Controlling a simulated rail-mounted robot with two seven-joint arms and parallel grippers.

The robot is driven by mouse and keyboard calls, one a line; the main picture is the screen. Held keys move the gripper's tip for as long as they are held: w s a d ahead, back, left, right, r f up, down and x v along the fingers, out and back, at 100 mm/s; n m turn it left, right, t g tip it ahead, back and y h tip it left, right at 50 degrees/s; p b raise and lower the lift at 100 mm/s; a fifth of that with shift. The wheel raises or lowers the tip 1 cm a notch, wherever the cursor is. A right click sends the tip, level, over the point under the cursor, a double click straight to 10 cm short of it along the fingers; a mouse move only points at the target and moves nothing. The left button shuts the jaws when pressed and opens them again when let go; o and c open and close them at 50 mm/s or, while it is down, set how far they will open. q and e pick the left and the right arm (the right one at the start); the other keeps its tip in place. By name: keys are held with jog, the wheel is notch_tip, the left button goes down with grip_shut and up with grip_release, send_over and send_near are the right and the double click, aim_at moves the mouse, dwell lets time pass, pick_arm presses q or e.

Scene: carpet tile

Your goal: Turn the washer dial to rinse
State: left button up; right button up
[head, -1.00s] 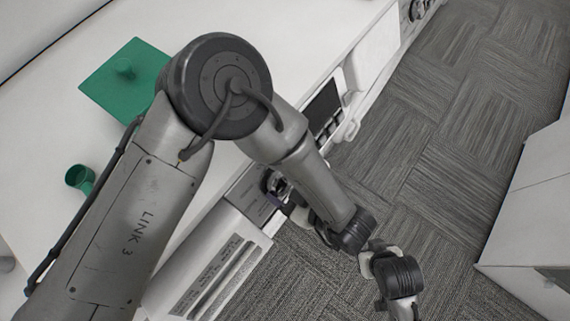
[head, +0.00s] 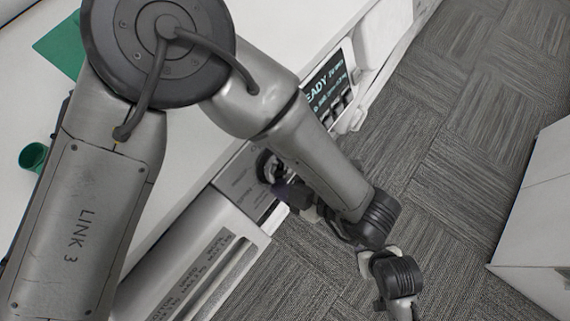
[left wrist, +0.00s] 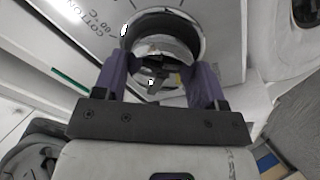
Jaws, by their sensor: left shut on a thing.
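The washer dial (head: 265,164) is on the washer's control panel (head: 238,174), partly hidden in the head view by my left gripper (head: 284,187). In the left wrist view the dial (left wrist: 163,20) is a round knob with a shiny rim. My left gripper (left wrist: 160,72) has purple fingers on both sides of it, shut on it. The panel beside it reads "COTTON 60 °C". Which mark the dial points to cannot be told. My right gripper's fingers do not show.
A lit display (head: 327,85) reading "EADY" is further along the front. A green cup (head: 33,157) and a green sheet (head: 62,45) are on the white top.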

pick_arm(q)
jog(key=shift+n, duration=0.3)
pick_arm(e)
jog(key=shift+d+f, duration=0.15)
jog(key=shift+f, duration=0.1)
pick_arm(q)
jog(key=o, duration=0.9)
jog(key=shift+d, duration=0.1)
